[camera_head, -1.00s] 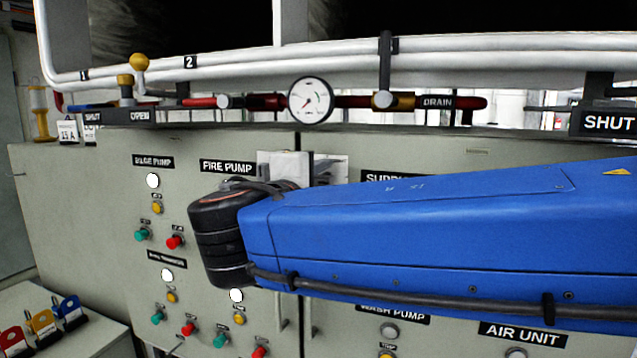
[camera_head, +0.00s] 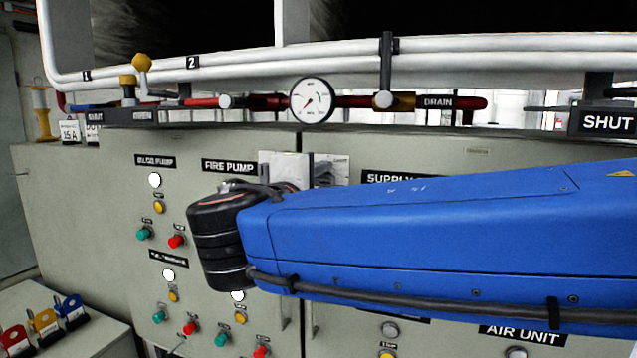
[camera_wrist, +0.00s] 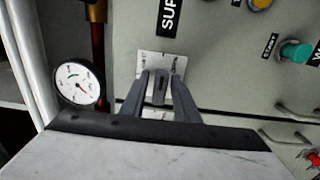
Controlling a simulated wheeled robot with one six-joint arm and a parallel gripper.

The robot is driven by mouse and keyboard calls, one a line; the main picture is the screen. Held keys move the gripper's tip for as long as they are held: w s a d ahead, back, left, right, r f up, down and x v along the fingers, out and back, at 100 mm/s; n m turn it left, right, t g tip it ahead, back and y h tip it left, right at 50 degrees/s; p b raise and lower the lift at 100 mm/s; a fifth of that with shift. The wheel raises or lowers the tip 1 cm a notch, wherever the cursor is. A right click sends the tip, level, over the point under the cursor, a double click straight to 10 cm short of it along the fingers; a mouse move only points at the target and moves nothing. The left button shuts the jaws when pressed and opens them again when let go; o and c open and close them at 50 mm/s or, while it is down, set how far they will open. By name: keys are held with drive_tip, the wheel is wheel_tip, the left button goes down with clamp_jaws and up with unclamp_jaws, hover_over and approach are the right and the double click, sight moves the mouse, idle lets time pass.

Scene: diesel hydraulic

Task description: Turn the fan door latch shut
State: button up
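The fan door latch plate is a pale plate in the wrist view (camera_wrist: 148,62), with small marks too small to read. A dark grey latch handle (camera_wrist: 160,88) stands out from it. My gripper (camera_wrist: 161,78) reaches toward the plate, one finger on each side of the handle. The fingers are apart with narrow gaps showing beside the handle; contact is not clear. In the head view, pale plate parts (camera_head: 330,163) show on both sides of the door seam, with a grey part on the right one. My gripper is hidden there behind my blue arm and black wrist.
A pressure gauge (camera_head: 311,100) and red pipe run above the cabinet (camera_head: 80,200); the gauge also shows left of my gripper in the wrist view (camera_wrist: 77,83). Buttons and lamps sit below and left of my wrist. Colored padlocks (camera_head: 42,322) stand at lower left.

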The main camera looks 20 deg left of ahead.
drive_tip(key=shift+w, duration=0.6)
drive_tip(key=shift+w+d+r, duration=0.1)
drive_tip(key=shift+w+r, duration=0.3)
drive_tip(key=shift+r, duration=0.1)
drive_tip(key=shift+s+f, duration=0.2)
drive_tip(key=shift+s, duration=0.05)
drive_tip(key=shift+s+f, duration=0.25)
drive_tip(key=shift+s, duration=0.3)
drive_tip(key=shift+s, duration=0.15)
clamp_jaws()
drive_tip(key=shift+o, duration=1)
unclamp_jaws()
drive_tip(key=shift+s, duration=0.15)
